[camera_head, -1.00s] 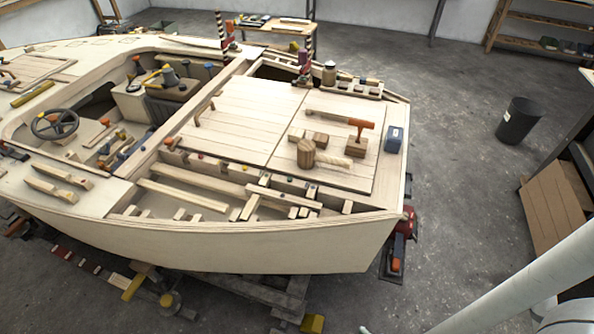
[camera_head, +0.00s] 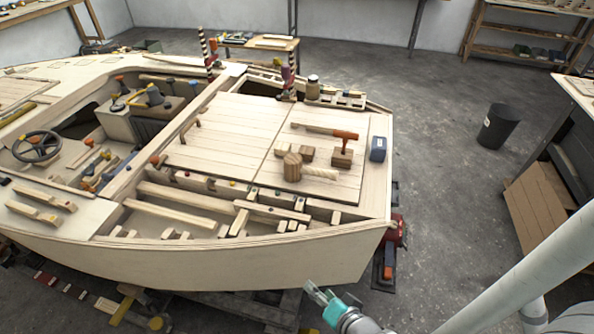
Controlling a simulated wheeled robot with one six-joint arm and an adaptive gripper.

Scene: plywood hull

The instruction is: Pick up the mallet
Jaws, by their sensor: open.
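A wooden mallet lies on the pale plank deck of the hull, with a thick brown cylindrical head (camera_head: 292,167) and a lighter handle (camera_head: 321,173) pointing right. My gripper (camera_head: 318,294) is at the bottom of the view, in front of the hull's near side and well apart from the mallet. Its jaws are open and empty. The mallet is fully in sight.
Behind the mallet are a small wooden block (camera_head: 297,152), another block (camera_head: 342,158) and a long orange-ended tool (camera_head: 340,134). A blue box (camera_head: 378,149) stands to the right. The hull's near side (camera_head: 250,262) rises between my gripper and the deck.

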